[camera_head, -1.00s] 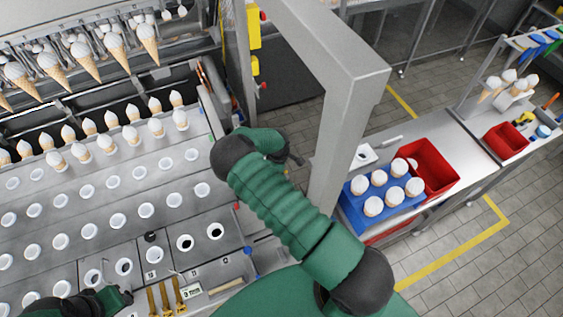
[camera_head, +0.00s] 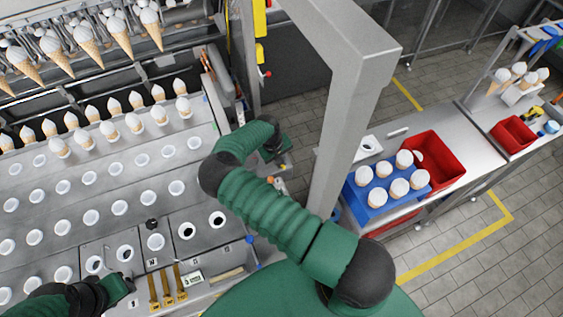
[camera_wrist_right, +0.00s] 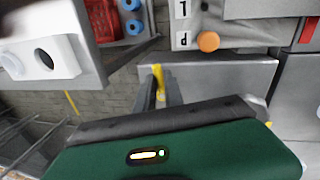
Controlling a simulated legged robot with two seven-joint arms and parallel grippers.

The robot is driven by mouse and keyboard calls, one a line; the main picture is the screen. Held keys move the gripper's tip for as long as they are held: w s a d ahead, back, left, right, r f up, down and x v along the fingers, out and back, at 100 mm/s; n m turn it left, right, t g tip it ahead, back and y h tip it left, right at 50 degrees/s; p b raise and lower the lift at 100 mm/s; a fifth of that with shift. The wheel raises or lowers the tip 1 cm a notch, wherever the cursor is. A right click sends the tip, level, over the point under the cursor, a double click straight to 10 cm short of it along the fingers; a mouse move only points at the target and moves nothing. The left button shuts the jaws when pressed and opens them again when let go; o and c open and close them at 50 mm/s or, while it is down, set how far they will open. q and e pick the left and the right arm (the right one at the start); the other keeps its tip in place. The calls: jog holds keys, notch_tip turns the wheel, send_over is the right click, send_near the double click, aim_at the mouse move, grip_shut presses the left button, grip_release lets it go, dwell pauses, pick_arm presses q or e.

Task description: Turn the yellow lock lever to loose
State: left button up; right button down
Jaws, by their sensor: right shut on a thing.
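The yellow lock lever (camera_wrist_right: 158,78) shows in the right wrist view as a short yellow bar between my right gripper's fingers (camera_wrist_right: 160,88). The gripper is shut on it, beside a grey metal panel edge. In the head view my right gripper (camera_head: 277,152) is at the machine's right side, left of the grey post, its fingers mostly hidden by my wrist. A small yellow bit (camera_head: 283,167) shows just below it; I cannot tell if it is the lever. My left gripper (camera_head: 130,285) is low at the left over the machine's front, its jaws unclear.
A grey post (camera_head: 345,110) rises right of my right arm. Behind it, a bench holds a blue cone rack (camera_head: 385,203) and a red bin (camera_head: 445,165). An orange knob (camera_wrist_right: 208,41) is near the lever. Cones and cup holes (camera_head: 120,208) fill the machine at left.

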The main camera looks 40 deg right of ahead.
jog(key=shift+w+r+m, duration=0.25)
jog(key=shift+w+m, duration=0.1)
jog(key=shift+m, duration=0.05)
jog(key=c, duration=1.6)
grip_release()
jog(key=shift+o, duration=0.7)
jog(key=shift+s+f, duration=0.1)
jog(key=shift+f, duration=0.05)
jog(key=a+r+p, duration=0.3)
jog(key=r+p, duration=0.9)
jog(key=r, duration=0.4)
jog(key=shift+w+a+r, duration=0.15)
jog(key=shift+w+r, duration=0.05)
jog(key=shift+w, duration=0.2)
